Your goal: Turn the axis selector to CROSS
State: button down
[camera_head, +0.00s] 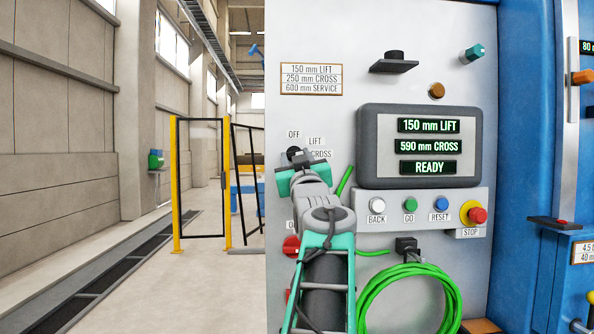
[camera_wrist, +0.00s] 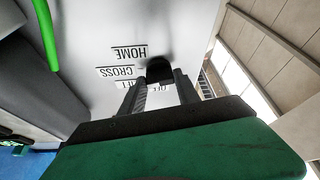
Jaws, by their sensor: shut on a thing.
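The axis selector is a black knob (camera_head: 293,152) on the grey panel. The OFF label is above it, with LIFT and CROSS to its right, in the head view. In the wrist view the knob (camera_wrist: 160,69) sits at the fingertips, and the labels HOME, CROSS (camera_wrist: 116,72), LIFT and OFF appear upside down. My gripper (camera_head: 299,161) is shut on the knob, with its two dark fingers (camera_wrist: 160,82) on either side of it. My fingers cover part of the knob and of the OFF and LIFT labels in the wrist view. I cannot tell which label its pointer faces.
A display (camera_head: 419,146) reads 150 mm LIFT, 590 mm CROSS and READY. BACK (camera_head: 377,205), GO, RESET and a red STOP button (camera_head: 477,215) sit below it. A red knob (camera_head: 291,246) and a coiled green cable (camera_head: 447,277) are near my arm.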

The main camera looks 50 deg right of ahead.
jog(key=shift+w+f+m+g+h+b, duration=0.1)
jog(key=shift+m+g+h+b, duration=0.45)
jog(key=shift+m, duration=1.05)
jog(key=shift+g, duration=0.25)
jog(key=c, duration=0.9)
grip_release()
jog(key=shift+a, duration=0.1)
jog(key=b+v, duration=0.3)
jog(key=v, duration=0.4)
jog(key=shift+s+a+f, duration=0.15)
jog(key=shift+s+a, duration=0.1)
